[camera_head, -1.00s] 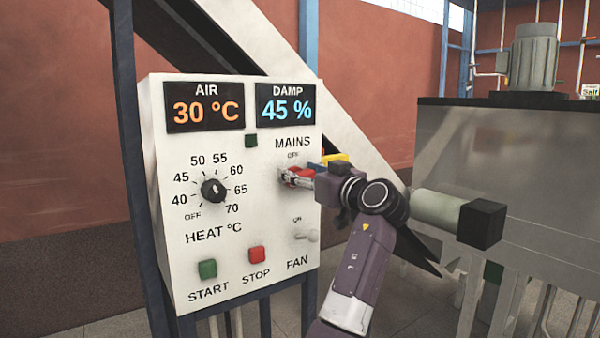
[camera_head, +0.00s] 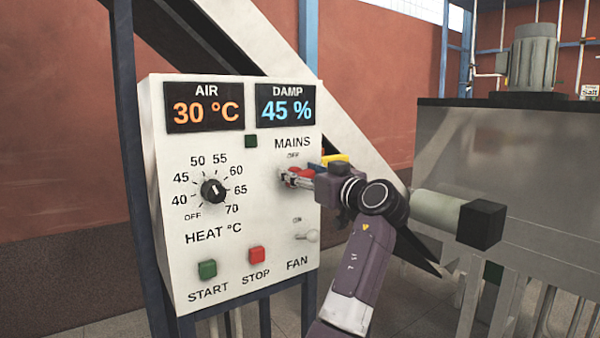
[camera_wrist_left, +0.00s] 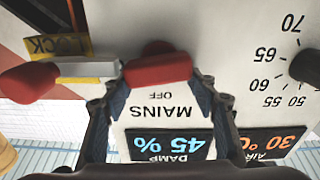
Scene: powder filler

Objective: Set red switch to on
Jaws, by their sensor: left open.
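The red mains switch handle (camera_wrist_left: 157,70) sits on the white control panel (camera_head: 230,270), close to the OFF mark. In the head view the red switch (camera_head: 305,172) is partly covered by my left gripper (camera_head: 293,178). In the left wrist view, which is upside down, my left gripper (camera_wrist_left: 160,88) is open with a finger on each side of the red handle. I cannot tell whether the fingers touch it. The ON mark of this switch is hidden. My right gripper is not in view.
A second red knob (camera_wrist_left: 28,82) on a grey lever, by a yellow LOCK tag (camera_wrist_left: 62,46), is close beside the gripper. The fan toggle (camera_head: 307,236), heat dial (camera_head: 213,190), green start button (camera_head: 207,269) and red stop button (camera_head: 256,254) are also on the panel.

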